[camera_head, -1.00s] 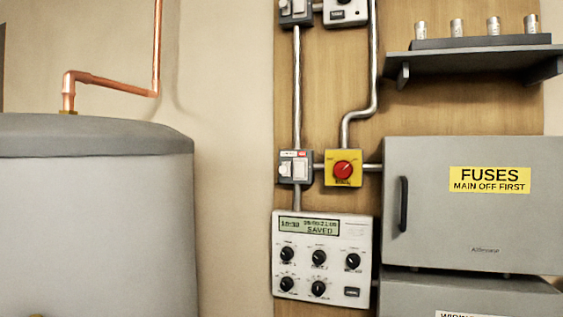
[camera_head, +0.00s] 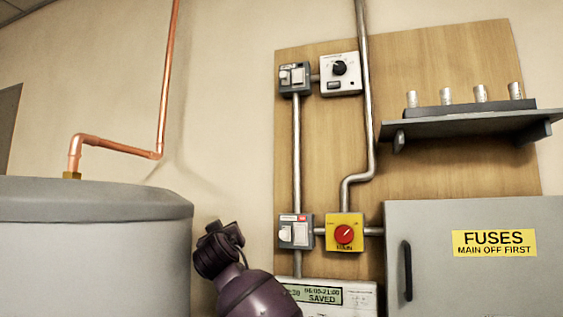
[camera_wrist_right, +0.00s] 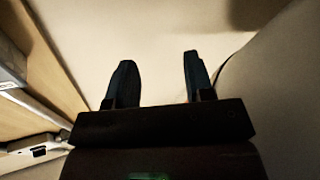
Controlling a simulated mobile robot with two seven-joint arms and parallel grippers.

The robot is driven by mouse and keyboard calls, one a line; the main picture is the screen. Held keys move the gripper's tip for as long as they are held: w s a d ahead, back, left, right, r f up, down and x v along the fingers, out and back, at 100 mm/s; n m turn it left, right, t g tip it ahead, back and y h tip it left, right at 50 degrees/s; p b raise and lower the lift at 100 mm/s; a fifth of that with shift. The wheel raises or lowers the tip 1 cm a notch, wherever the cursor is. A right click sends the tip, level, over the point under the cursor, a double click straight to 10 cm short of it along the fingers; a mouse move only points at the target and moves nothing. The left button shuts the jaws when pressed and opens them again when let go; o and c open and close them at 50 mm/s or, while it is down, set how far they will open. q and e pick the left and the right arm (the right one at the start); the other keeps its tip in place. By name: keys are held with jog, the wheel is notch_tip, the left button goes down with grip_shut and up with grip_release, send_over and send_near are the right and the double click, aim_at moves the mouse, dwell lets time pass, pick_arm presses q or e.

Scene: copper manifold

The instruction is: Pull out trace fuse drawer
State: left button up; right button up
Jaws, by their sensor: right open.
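The fuse drawer is a grey box front (camera_head: 470,290) with a yellow "FUSES MAIN OFF FIRST" label, at the lower right of the head view. It appears closed, and its lower part is cut off. Its dark vertical handle (camera_head: 407,270) is on the left side. A purple and black arm of mine rises at the bottom centre, between the tank and the control panel, left of the handle and apart from it. My right gripper (camera_wrist_right: 158,60) shows in the right wrist view, fingers apart, nothing between them. My left gripper is not in view.
A grey tank (camera_head: 95,240) with a copper pipe (camera_head: 163,100) stands at left. A wooden board (camera_head: 430,70) carries switches, a red rotary main switch (camera_head: 344,235), and a control panel (camera_head: 345,292). A shelf (camera_head: 470,123) with several metal cylinders juts out above the drawer.

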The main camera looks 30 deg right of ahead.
jog(key=s+r+m+h, duration=0.2)
jog(key=s+r, duration=0.1)
jog(key=r, duration=0.6)
jog(key=s+r+m+h, duration=0.2)
jog(key=r, duration=0.8)
jog(key=m+g+h, duration=0.4)
jog(key=m+h, duration=0.1)
jog(key=m, duration=0.1)
send_near(283, 75)
jog(key=p+x, duration=0.4)
jog(key=x, duration=0.3)
jog(key=shift+w+d+r, duration=0.1)
jog(key=shift+d+r, duration=0.05)
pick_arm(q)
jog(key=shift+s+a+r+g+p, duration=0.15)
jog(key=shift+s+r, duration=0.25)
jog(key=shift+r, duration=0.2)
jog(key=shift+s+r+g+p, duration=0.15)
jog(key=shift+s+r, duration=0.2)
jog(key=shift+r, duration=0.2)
pick_arm(e)
jog(key=shift+w+d+r, duration=0.15)
jog(key=shift+w+d, duration=0.25)
jog(key=shift+d, duration=0.1)
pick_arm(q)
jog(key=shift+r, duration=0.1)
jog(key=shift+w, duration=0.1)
pick_arm(e)
grip_shut()
